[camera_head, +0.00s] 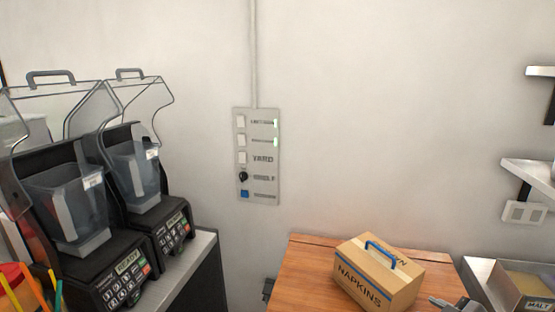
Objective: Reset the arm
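The tip of what looks like my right gripper (452,303) shows at the bottom edge, in front of the right end of the napkin box (376,272). Most of it is cut off by the frame, so I cannot tell whether its fingers are open or shut. I cannot tell whether it touches the box. My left gripper is not in view.
The cardboard napkin box with a blue handle stands on a wooden table (300,262). Two blenders (75,210) with clear covers stand on a counter at left. A control panel (257,156) hangs on the wall. A malt box (525,285) and wall shelves are at right.

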